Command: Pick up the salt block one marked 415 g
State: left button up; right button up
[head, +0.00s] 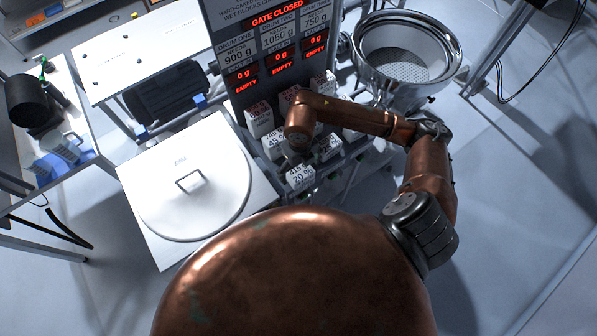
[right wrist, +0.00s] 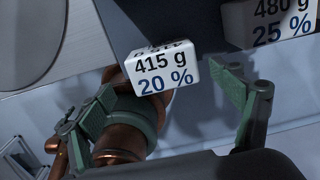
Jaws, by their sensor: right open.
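The salt block marked 415 g and 20 % (right wrist: 162,70) is a white block with dark and blue print. It sits at the edge of a dark surface in the right wrist view. In the head view, a white block marked 20 % (head: 300,177) is at the front of the block group, just below my right gripper (head: 296,156). In the right wrist view, my right gripper (right wrist: 168,88) is open, one green-padded finger on each side of the 415 g block, with gaps to both. It holds nothing. My left gripper is not in view.
A block marked 480 g and 25 % (right wrist: 272,22) stands to the right. Several other white blocks crowd the stand below the display panel (head: 278,50). A round white lid (head: 195,190) lies left, and a metal hopper (head: 405,60) stands back right.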

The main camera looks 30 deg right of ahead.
aim_at(300, 171)
jog(key=f, duration=0.3)
jog(key=shift+w+d+f+p, duration=0.25)
jog(key=shift+w+p, duration=0.05)
jog(key=shift+w, duration=0.05)
notch_tip(300, 171, down, 2)
jog(key=c, duration=1.4)
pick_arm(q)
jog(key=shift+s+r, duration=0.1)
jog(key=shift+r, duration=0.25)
pick_arm(e)
jog(key=shift+c, duration=1.3)
